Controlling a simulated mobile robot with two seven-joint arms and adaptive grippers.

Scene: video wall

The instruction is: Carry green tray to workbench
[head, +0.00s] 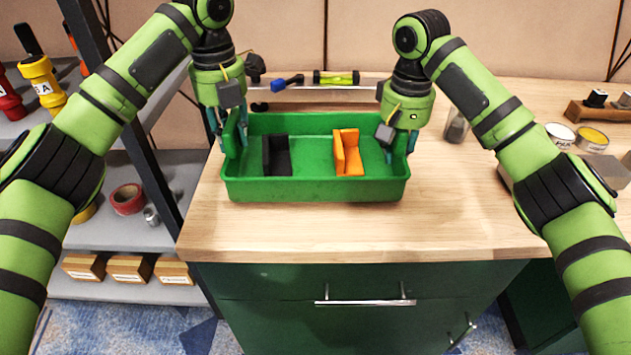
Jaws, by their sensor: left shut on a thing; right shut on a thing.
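The green tray (315,190) is at the front left part of the wooden workbench (470,215), over its top. It looks level. I cannot tell if its underside touches the wood. A black angled piece (277,157) and an orange angled piece (349,156) stand inside it. My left gripper (228,138) is shut on the tray's left end wall. My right gripper (398,142) is shut on its right end wall. The fingertips are partly hidden by the tray walls.
A spirit level (336,77) and a blue-handled tool (287,83) lie behind the tray. Round tins (592,138) and a wooden block (600,108) are at the right. A grey shelf (110,235) with tape and boxes stands left. The bench's front middle is clear.

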